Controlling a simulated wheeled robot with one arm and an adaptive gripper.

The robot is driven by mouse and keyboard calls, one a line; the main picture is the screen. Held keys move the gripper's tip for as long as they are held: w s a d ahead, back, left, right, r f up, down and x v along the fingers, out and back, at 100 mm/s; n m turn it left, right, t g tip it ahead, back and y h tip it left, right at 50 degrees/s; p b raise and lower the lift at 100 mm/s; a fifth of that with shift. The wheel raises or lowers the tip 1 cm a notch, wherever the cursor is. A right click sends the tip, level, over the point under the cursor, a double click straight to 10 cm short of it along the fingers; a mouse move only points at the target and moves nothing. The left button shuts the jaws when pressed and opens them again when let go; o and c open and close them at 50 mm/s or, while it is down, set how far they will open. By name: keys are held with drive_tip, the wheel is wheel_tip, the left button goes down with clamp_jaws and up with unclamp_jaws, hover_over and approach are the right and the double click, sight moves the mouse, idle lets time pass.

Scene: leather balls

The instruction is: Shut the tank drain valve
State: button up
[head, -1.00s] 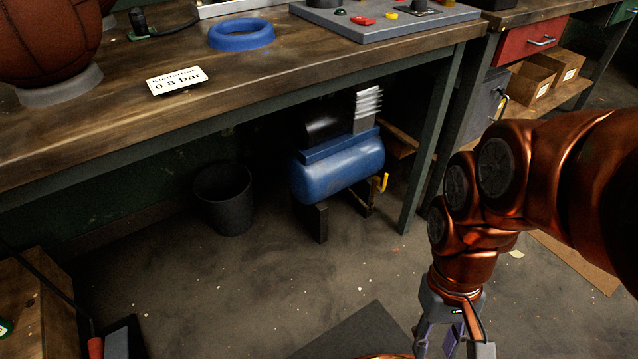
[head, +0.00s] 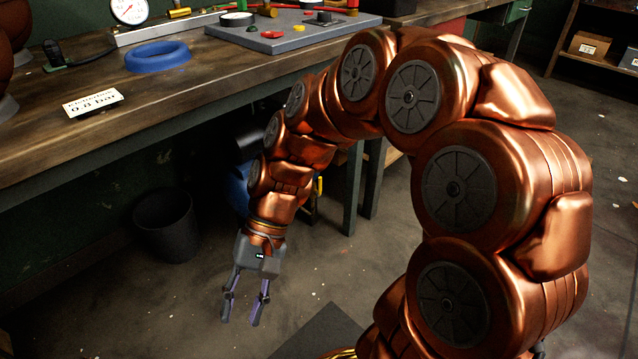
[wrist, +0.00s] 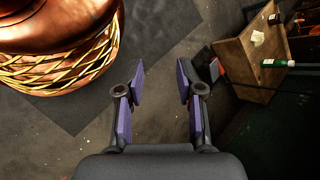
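The blue tank (head: 238,190) stands on the floor under the workbench in the head view. My arm hides most of it. A small yellow handle (head: 320,187) shows just right of my arm, at the tank's right end; its exact angle is too small to tell. My gripper (head: 241,322) hangs pointing down in front of the tank, apart from it, with its two fingers spread and nothing between them. In the wrist view my gripper (wrist: 160,100) is also open over bare floor. The tank and the handle are not in the wrist view.
A dark bin (head: 166,225) stands left of the tank. The workbench (head: 200,103) above carries a blue ring (head: 158,56) and a grey panel (head: 290,35). A bench leg (head: 351,190) stands right of the handle. A wooden crate (wrist: 258,62) shows in the wrist view.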

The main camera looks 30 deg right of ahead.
drive_tip(key=w+a+m+t+y, duration=0.1)
drive_tip(key=w+m+y, duration=0.25)
drive_tip(key=w, duration=0.55)
drive_tip(key=w+d+f+m+t+y+b, duration=0.1)
drive_tip(key=w+d+m+t+y, duration=0.35)
drive_tip(key=w, duration=0.45)
drive_tip(key=w+d+f+m+t+y+b, duration=0.1)
drive_tip(key=w+d+m+t, duration=0.35)
drive_tip(key=w+d, duration=0.35)
drive_tip(key=m+t+h+b, duration=0.4)
drive_tip(key=m+t+h, duration=0.4)
drive_tip(key=m+t, duration=0.5)
approach(320, 189)
drive_tip(key=w+a+r+m+g, duration=0.25)
drive_tip(key=w+r, duration=0.25)
drive_tip(key=w, duration=0.3)
drive_tip(key=shift+x, duration=0.9)
drive_tip(key=shift+c, duration=0.2)
drive_tip(key=shift+f, duration=0.1)
clamp_jaws()
